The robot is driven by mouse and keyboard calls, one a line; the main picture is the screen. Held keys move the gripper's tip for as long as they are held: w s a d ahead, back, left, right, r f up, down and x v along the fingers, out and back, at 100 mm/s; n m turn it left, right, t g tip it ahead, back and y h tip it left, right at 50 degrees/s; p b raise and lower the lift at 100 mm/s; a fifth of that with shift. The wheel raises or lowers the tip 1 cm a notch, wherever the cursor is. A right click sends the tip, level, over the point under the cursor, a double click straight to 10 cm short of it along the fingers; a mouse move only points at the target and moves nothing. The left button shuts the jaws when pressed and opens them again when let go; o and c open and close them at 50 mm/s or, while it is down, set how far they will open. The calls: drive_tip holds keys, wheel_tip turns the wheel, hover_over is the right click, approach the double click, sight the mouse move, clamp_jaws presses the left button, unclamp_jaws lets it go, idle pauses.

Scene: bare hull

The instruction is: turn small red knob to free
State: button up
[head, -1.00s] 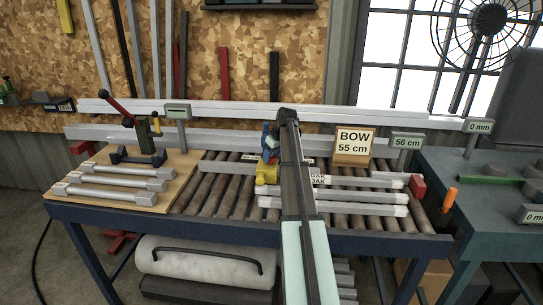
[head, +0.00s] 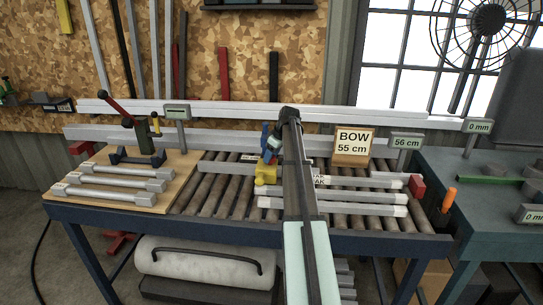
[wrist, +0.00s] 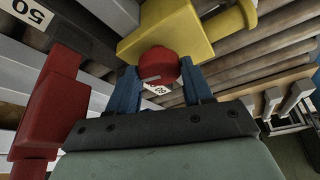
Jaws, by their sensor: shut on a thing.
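The small red knob (wrist: 158,64) shows in the wrist view as a round cap with a pale line across its lower part. It sits against the edge of a yellow block (wrist: 190,30). My gripper (wrist: 160,80) is shut on the knob, with one blue finger on each side of it. In the head view the yellow block (head: 265,174) stands on the roller bench, and my gripper (head: 271,143) is just above it. The knob is hidden there. I cannot read any "free" mark.
A larger red part (wrist: 45,105) stands close to my gripper at the left in the wrist view. A wooden board (head: 170,185) with metal pieces lies left.

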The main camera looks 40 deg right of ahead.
drive_tip(key=o, duration=1)
drive_tip(key=shift+o, duration=0.2)
drive_tip(key=shift+r, duration=0.1)
drive_tip(key=v, duration=1.3)
drive_tip(key=shift+r, duration=0.35)
